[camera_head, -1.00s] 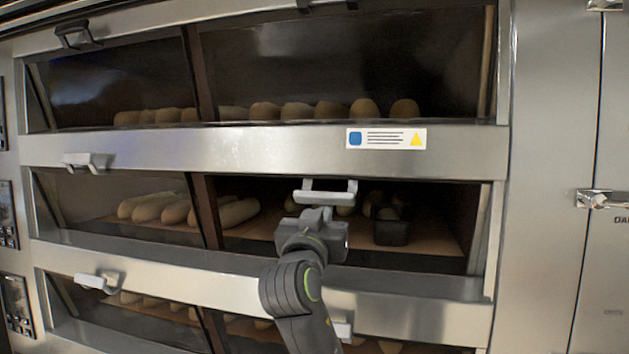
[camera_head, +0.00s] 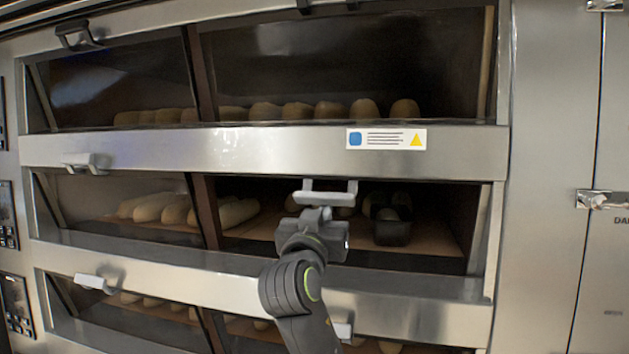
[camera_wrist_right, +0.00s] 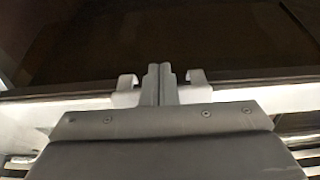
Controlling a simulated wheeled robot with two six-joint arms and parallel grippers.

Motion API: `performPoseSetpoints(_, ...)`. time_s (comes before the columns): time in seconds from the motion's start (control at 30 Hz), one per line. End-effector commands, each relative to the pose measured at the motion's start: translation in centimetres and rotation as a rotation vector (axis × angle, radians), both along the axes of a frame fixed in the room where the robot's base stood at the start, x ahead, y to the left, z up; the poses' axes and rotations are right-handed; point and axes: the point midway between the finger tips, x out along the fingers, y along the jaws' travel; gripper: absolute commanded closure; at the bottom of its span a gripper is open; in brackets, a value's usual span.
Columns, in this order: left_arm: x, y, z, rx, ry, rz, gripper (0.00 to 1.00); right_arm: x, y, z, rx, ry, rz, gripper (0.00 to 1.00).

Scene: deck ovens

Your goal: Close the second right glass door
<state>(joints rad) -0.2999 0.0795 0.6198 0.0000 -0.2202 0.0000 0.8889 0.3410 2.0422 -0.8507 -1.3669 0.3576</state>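The second right glass door has a pale bar handle (camera_head: 326,197) on two brackets, near the top of the middle right opening. The glass itself is hard to make out, and I cannot tell how far the door stands from its frame. My right gripper (camera_head: 322,211) comes up from below and is at the handle's middle. In the right wrist view its fingers (camera_wrist_right: 158,84) are together, between the two brackets of the handle (camera_wrist_right: 127,97), in front of the bar. Whether they touch the bar is unclear. My left gripper is not in view.
Inside the middle deck are loaves (camera_head: 238,211) and a dark tin (camera_head: 391,231). A steel panel (camera_head: 250,148) runs above the opening and another sill (camera_head: 410,312) below it. The lower right handle (camera_head: 343,330) is partly behind my arm. A steel cabinet (camera_head: 550,180) stands right.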

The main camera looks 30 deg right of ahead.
Motion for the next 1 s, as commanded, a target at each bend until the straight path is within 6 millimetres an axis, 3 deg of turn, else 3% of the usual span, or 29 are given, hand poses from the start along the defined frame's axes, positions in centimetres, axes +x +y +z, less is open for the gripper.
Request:
performPoseSetpoints(0.57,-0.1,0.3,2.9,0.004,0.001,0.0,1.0,-0.2,0.1,3.9,-0.005,-0.006,-0.001,1.0)
performPoseSetpoints(0.73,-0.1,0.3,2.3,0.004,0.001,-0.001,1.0,-0.5,0.7,3.2,-0.001,-0.004,0.003,1.0)
performPoseSetpoints(1.0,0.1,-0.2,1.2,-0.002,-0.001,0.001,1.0,-2.5,3.1,2.3,0.002,-0.003,0.005,1.0)
